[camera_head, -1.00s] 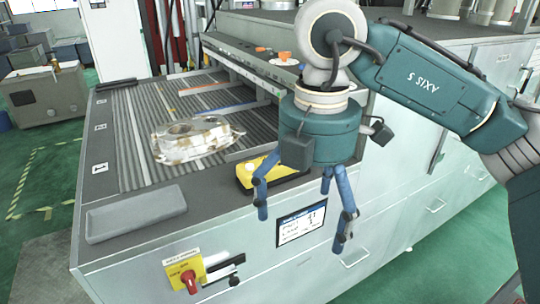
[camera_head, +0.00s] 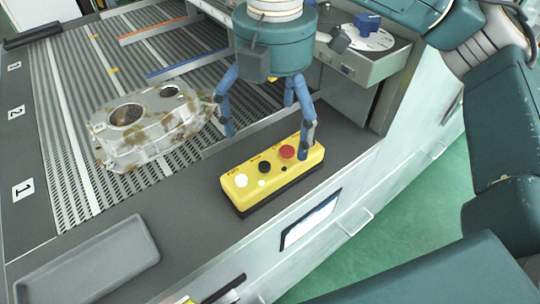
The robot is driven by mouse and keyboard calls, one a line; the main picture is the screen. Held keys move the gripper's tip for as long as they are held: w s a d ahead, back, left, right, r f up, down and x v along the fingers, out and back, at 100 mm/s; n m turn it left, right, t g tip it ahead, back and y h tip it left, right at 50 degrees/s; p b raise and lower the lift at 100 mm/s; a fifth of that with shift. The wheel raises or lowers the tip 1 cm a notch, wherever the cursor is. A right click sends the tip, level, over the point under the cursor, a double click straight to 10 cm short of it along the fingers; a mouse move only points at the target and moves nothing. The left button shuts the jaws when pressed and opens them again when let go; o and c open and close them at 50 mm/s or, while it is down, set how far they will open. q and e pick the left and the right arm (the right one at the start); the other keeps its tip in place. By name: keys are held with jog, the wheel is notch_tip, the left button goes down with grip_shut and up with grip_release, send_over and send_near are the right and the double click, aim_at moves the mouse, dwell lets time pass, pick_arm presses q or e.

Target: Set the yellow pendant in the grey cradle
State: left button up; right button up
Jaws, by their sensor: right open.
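The yellow pendant (camera_head: 285,176), a box with white, black and red buttons, lies on the dark front ledge of the bench. The grey cradle (camera_head: 95,262), a shallow tray with a raised rim, lies empty on the same ledge at the lower left. My right gripper (camera_head: 264,138) has its blue fingers spread apart and empty. In the picture one finger reaches down at the pendant's right end, by the red button, and another is to the left, near the casting. I cannot tell whether a finger touches the pendant. My left gripper is out of view.
A stained aluminium casting (camera_head: 150,125) sits on the slatted bed (camera_head: 75,150) behind the ledge. A shelf with a white dial and blue knob (camera_head: 367,22) is at the upper right. The ledge between pendant and cradle is clear.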

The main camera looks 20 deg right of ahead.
aim_at(269, 155)
jog(key=f, duration=0.3)
jog(key=shift+s+f, duration=0.1)
jog(key=shift+s, duration=0.1)
jog(key=f+p, duration=0.2)
jog(key=f, duration=0.1)
jog(key=a+f+p, duration=0.1)
jog(key=shift+s+f, duration=0.15)
jog(key=shift+f, duration=0.25)
jog(key=shift+d+f, duration=0.1)
jog(key=shift+f, duration=0.25)
jog(key=c, duration=1.8)
jog(key=shift+r, duration=0.1)
jog(key=shift+r, duration=0.45)
notch_tip(269, 155, up, 19)
jog(key=b, duration=0.3)
